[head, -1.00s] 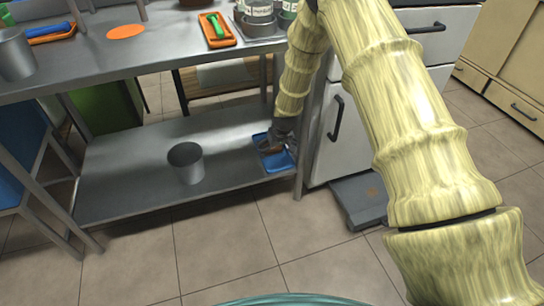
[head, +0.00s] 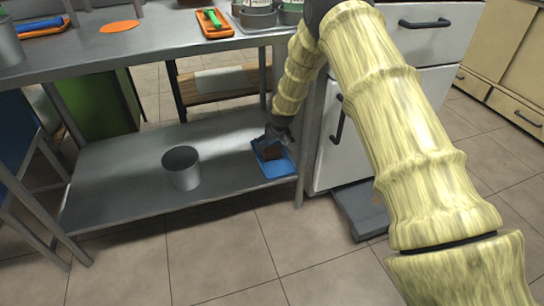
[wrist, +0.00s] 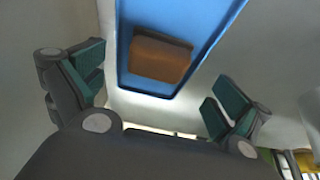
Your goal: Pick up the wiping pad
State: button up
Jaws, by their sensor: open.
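A brown pad (head: 273,153), which appears to be the wiping pad, lies in a shallow blue tray (head: 280,170) on the lower shelf, at its right end. In the wrist view the pad (wrist: 160,58) shows as an orange-brown block inside the blue tray (wrist: 205,28). My gripper (head: 277,139) is just above the tray. Its two green-padded fingers (wrist: 155,85) stand wide apart, with nothing between them. The pad lies ahead of the fingers in the wrist view, apart from them.
A grey metal cup (head: 182,168) stands on the lower shelf (head: 120,190), left of the tray. A table leg (head: 303,165) and a white drawer cabinet (head: 335,150) are close on the right. The upper tabletop (head: 150,50) overhangs the shelf. The shelf between cup and tray is clear.

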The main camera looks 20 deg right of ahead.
aim_at(272, 149)
jog(key=shift+w+b+x, duration=0.1)
jog(key=shift+b+x, duration=0.85)
jog(key=shift+x, duration=0.4)
jog(key=shift+w+b+x, duration=0.15)
jog(key=shift+b+x, duration=0.8)
jog(key=shift+x, duration=0.4)
jog(key=shift+d+r, duration=0.1)
jog(key=shift+r, duration=0.1)
jog(key=shift+c, duration=0.4)
jog(key=c, duration=1.1)
jog(key=shift+r+p, duration=1.05)
jog(key=shift+r, duration=0.25)
jog(key=shift+s+a+r+p, duration=0.25)
jog(key=shift+s+r+p, duration=0.45)
jog(key=shift+s+p, duration=0.25)
jog(key=s+a+p, duration=0.1)
jog(key=s, duration=0.3)
jog(key=s+a+p, duration=0.1)
jog(key=s+p, duration=0.1)
jog(key=s, duration=0.2)
jog(key=s+a+r+p, duration=0.1)
jog(key=s, duration=0.3)
jog(key=shift+a+p, duration=0.25)
jog(key=shift+p, duration=0.15)
jog(key=shift+s+a, duration=0.2)
jog(key=shift+s, duration=0.55)
